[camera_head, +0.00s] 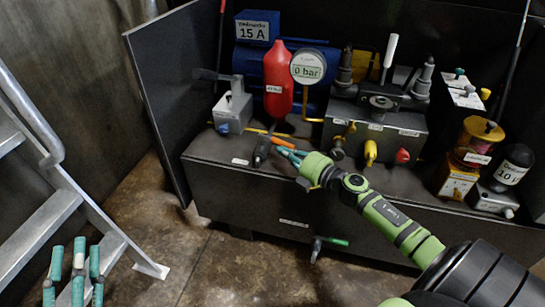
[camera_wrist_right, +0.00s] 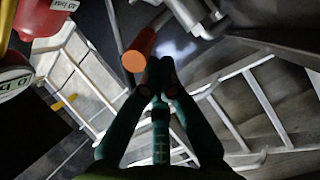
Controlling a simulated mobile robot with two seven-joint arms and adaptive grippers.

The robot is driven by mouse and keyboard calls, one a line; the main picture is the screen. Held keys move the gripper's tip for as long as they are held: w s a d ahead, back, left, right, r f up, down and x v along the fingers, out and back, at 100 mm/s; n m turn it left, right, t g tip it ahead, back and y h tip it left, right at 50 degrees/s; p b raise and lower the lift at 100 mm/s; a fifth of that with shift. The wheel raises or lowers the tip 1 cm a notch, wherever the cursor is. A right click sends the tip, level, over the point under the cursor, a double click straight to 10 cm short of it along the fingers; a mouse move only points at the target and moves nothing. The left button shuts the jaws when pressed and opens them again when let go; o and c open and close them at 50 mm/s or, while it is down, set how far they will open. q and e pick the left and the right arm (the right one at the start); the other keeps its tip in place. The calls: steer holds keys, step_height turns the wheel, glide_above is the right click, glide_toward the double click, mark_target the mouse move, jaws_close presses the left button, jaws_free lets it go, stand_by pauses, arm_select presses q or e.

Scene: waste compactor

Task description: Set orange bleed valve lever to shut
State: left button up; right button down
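The orange bleed valve lever (camera_head: 284,143) lies near the front left of the bench top, beside a dark valve body (camera_head: 262,152). In the right wrist view the lever's round orange end (camera_wrist_right: 138,52) shows just left of my fingertips. My right gripper (camera_head: 281,152) reaches in from the right; its teal fingers meet at the tips (camera_wrist_right: 159,68). It looks shut, close beside the lever, with nothing seen between the fingers. I cannot tell whether it touches the lever. My left gripper (camera_head: 75,262) is at the lower left, fingers apart and empty, far from the bench.
A red bottle (camera_head: 278,80), a 0 bar gauge (camera_head: 308,67) and a grey box (camera_head: 233,110) stand behind the lever. A valve block (camera_head: 375,125) with yellow and red knobs is to the right. A green-handled valve (camera_head: 330,241) is on the bench front. Metal stairs (camera_head: 50,210) stand left.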

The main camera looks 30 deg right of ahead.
arm_select(q)
steer(key=shift+w+a+f+g+y, duration=0.15)
steer(key=shift+f+g+y, duration=0.1)
steer(key=shift+f, duration=0.3)
steer(key=shift+w+a+f+g+y, duration=0.15)
steer(key=shift+f+g, duration=0.1)
steer(key=shift+f, duration=0.25)
arm_select(e)
steer(key=shift+w+d+r, duration=0.1)
steer(key=shift+w+d, duration=0.05)
steer(key=shift+d, duration=0.55)
steer(key=shift+w+d+r, duration=0.1)
steer(key=shift+d, duration=0.55)
